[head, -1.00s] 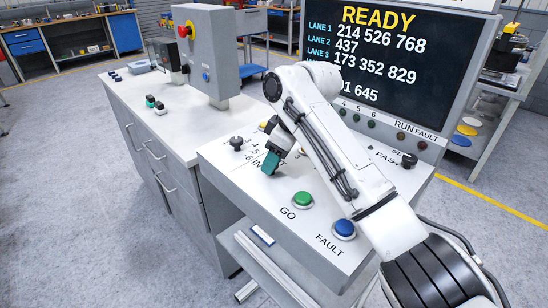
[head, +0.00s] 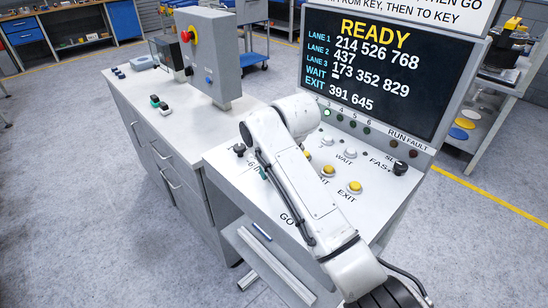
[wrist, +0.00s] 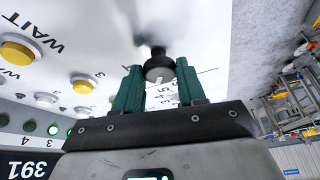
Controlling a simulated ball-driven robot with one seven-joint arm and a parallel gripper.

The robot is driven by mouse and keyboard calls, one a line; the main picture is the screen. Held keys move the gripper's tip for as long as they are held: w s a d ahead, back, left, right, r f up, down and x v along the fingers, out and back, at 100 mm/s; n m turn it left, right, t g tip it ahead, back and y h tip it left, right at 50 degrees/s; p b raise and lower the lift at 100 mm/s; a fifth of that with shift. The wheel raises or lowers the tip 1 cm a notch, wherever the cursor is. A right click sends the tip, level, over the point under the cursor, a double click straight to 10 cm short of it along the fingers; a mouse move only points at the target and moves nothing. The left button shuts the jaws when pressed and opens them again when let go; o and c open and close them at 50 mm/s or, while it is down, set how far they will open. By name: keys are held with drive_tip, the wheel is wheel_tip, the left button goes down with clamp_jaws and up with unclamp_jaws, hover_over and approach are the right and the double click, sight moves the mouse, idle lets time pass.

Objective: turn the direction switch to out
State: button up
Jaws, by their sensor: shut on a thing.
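The printed 3, 4, 5 lie close by on the panel.
Another black knob (head: 239,149) stands just left of my gripper. Yellow buttons (head: 354,187) and a speed knob (head: 400,168) are to the right on the sloped panel (head: 378,207). The screen (head: 375,75) reads READY.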

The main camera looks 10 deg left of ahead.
drive_tip(key=shift+a+r+m+t+h+p, duration=0.1)
drive_tip(key=shift+m+t+h+p, duration=0.3)
drive_tip(key=shift+m, duration=0.75)
drive_tip(key=shift+a+m+t+h+p, duration=0.1)
drive_tip(key=shift+m+h+p, duration=0.3)
drive_tip(key=shift+m+p, duration=0.55)
drive_tip(key=shift+m, duration=0.3)
drive_tip(key=o, duration=1)
drive_tip(key=shift+s, duration=0.1)
drive_tip(key=shift+o, duration=0.2)
drive_tip(key=b+v, duration=0.1)
drive_tip(key=v, duration=0.9)
drive_tip(key=shift+r+b, duration=0.3)
drive_tip(key=shift+b, duration=0.05)
drive_tip(key=shift+s, duration=0.15)
